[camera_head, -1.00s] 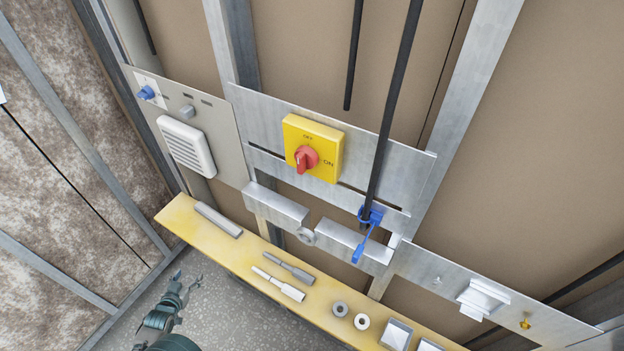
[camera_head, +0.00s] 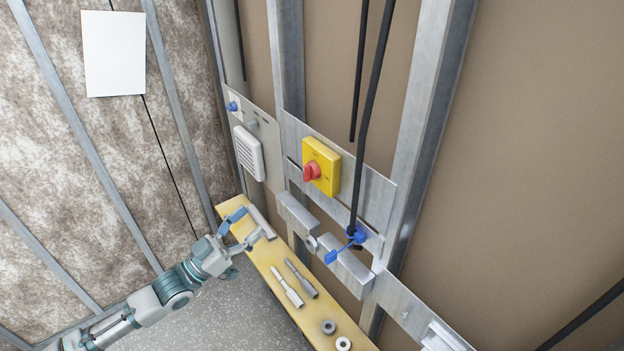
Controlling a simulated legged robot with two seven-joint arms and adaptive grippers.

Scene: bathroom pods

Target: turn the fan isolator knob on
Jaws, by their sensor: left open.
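A yellow isolator box (camera_head: 327,165) with a red rotary knob (camera_head: 311,172) is mounted on a metal plate on the wall. The knob's setting is too small to read for sure. Left of it, a grey panel (camera_head: 257,122) carries a blue knob (camera_head: 233,106), a small grey knob (camera_head: 253,124) and a white vent grille (camera_head: 249,152). I cannot tell from labels which knob is the fan's. My left gripper (camera_head: 251,224) is open over the left end of the yellow shelf, below the panel and apart from all knobs. My right gripper is not in view.
The yellow shelf (camera_head: 258,263) holds a grey bar (camera_head: 263,223), two chisel-like tools (camera_head: 287,287) and rings (camera_head: 328,327). Black cables (camera_head: 374,100) hang right of the yellow box, with a blue clip (camera_head: 340,249) below. White paper (camera_head: 113,54) hangs on the left wall.

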